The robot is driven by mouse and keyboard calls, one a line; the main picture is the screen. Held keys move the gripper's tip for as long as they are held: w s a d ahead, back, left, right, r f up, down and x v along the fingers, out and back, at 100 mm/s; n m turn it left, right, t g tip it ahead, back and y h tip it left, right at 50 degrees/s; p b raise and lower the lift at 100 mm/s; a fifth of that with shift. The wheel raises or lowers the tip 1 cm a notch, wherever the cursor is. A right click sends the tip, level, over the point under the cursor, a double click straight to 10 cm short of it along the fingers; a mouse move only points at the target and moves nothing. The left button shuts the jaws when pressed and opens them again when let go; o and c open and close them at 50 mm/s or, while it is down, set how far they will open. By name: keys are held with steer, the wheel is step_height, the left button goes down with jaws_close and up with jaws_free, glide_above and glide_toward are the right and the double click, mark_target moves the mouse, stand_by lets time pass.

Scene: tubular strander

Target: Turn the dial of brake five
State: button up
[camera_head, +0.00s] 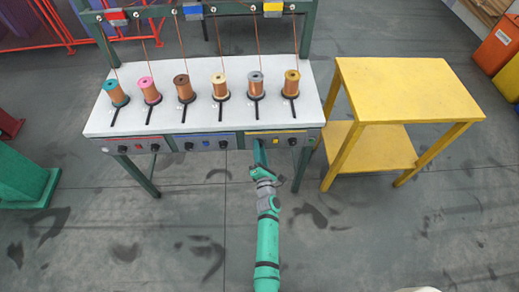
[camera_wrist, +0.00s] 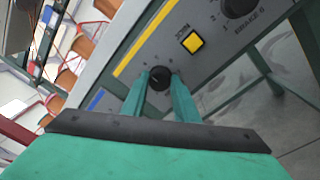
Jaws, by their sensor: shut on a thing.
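The dial of brake five (camera_wrist: 159,75) is a small black round knob on the grey front panel, left of the yellow button in the wrist view. My gripper (camera_wrist: 160,87) is shut on it, one green finger on each side. In the head view my gripper (camera_head: 260,152) reaches the yellow-striped right section of the panel and hides the dial. The neighbouring dial, labelled brake 6 (camera_wrist: 239,6), is black and sits at the top of the wrist view. The scale marks around the held dial are too small to read.
The square yellow button (camera_wrist: 193,42) sits between the two dials. The white table (camera_head: 200,121) carries several wire spools. A yellow side table (camera_head: 405,90) stands close on the right. The grey floor in front is clear.

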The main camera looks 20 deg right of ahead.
steer(key=shift+m, duration=0.3)
steer(key=shift+w+a+f+m+h, duration=0.1)
steer(key=shift+m+h, duration=0.3)
steer(key=shift+m, duration=3.7)
steer(key=shift+s+a+f+m+h, duration=0.1)
steer(key=shift+m+h, duration=0.3)
steer(key=shift+m, duration=3.7)
steer(key=shift+w+a+m+h, duration=0.1)
steer(key=shift+m+h, duration=0.3)
steer(key=shift+m, duration=3.7)
steer(key=shift+d, duration=0.1)
steer(key=o, duration=1.1)
steer(key=shift+c, duration=0.2)
